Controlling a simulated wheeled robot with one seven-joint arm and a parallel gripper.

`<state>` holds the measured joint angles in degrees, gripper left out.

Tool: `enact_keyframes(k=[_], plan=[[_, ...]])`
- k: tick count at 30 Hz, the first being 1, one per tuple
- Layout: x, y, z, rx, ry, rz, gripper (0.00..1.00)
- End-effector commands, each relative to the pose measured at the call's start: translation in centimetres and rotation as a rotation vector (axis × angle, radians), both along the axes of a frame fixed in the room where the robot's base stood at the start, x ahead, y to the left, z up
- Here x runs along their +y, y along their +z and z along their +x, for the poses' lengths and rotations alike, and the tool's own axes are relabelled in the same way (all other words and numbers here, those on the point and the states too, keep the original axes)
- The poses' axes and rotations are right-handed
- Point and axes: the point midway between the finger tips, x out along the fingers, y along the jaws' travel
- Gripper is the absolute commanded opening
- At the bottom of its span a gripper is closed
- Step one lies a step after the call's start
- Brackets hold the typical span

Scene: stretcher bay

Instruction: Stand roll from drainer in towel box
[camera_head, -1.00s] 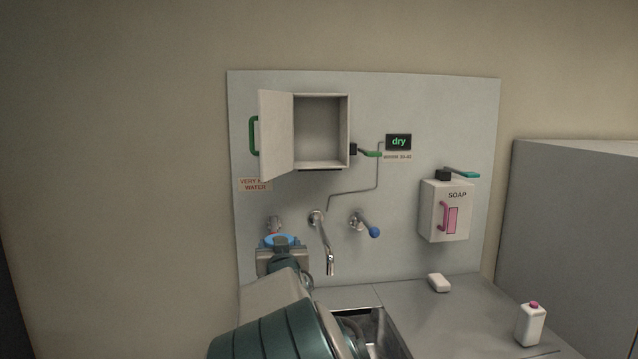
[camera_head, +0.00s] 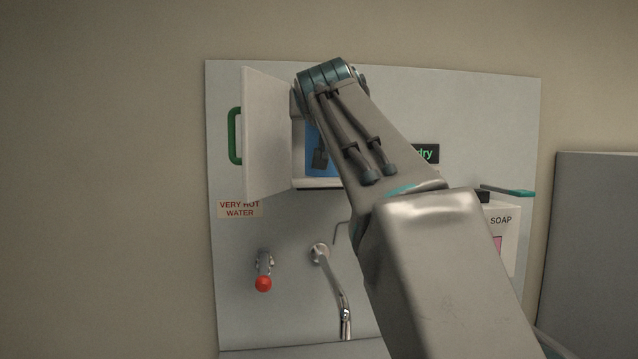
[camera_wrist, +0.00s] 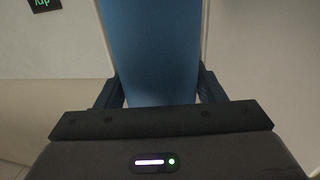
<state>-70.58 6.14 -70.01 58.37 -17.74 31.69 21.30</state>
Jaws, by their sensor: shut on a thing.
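The towel box (camera_head: 270,130) hangs on the wall panel with its door swung open to the left. A blue roll (camera_head: 316,160) shows inside the box opening in the head view, partly hidden by my arm. In the wrist view the blue roll (camera_wrist: 150,50) fills the space between the two dark fingers. My gripper (camera_wrist: 158,92) is shut on the roll, at the box opening. Whether the roll's base touches the box floor is hidden. The drainer is not in view.
A green door handle (camera_head: 235,136) sits on the door's left edge. Below the box are a red-knobbed tap (camera_head: 263,283) and a spout (camera_head: 342,300). The soap dispenser (camera_head: 503,240) stands right of my arm, and a grey cabinet (camera_head: 600,250) stands further right.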

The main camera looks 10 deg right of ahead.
Motion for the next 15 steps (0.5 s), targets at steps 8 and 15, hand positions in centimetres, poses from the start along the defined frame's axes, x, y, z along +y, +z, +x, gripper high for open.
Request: enact_keyframes(k=[8, 15], plan=[[-0.9, 1.0, 1.4, 0.002, -0.014, -0.003, 0.18], [-1.6, 1.0, 4.6, 0.001, -0.017, -0.002, 0.18]])
